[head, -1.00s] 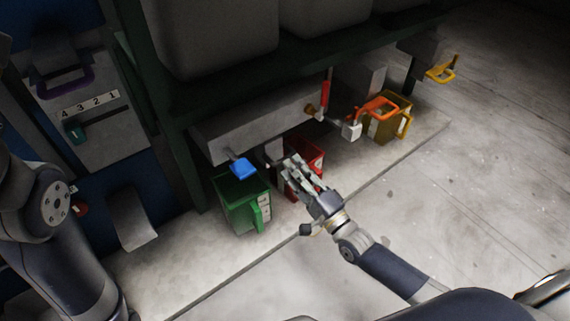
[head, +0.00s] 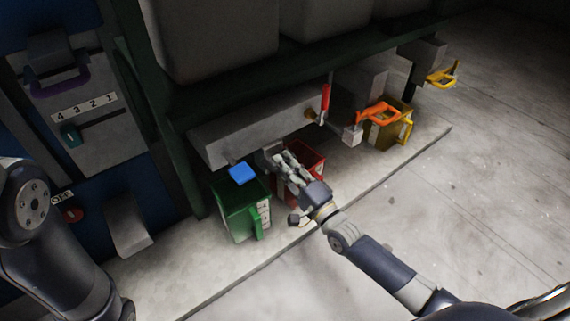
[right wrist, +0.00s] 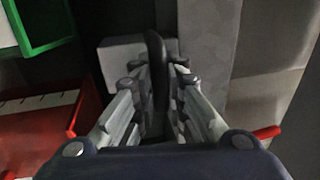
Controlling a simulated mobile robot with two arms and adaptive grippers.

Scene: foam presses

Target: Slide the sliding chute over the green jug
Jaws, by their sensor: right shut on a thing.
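The green jug (head: 235,212) stands on the pale floor platform, with a blue lever (head: 243,174) above it. In the head view my right gripper (head: 279,161) is over the red jug (head: 307,164), close under the long grey housing, to the right of the green jug. In the right wrist view its fingers (right wrist: 157,85) are shut around an upright dark handle (right wrist: 156,55). The handle stands in front of a pale grey block (right wrist: 118,52), which looks like the sliding chute. The gripper hides most of the chute in the head view. My left gripper is not in view.
The grey housing (head: 262,125) runs above the jugs, with a red lever (head: 325,98) on it. An orange lever (head: 377,112) hangs by the yellow jug (head: 385,135). A blue cabinet with a numbered panel (head: 90,115) stands at left. Floor at right is clear.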

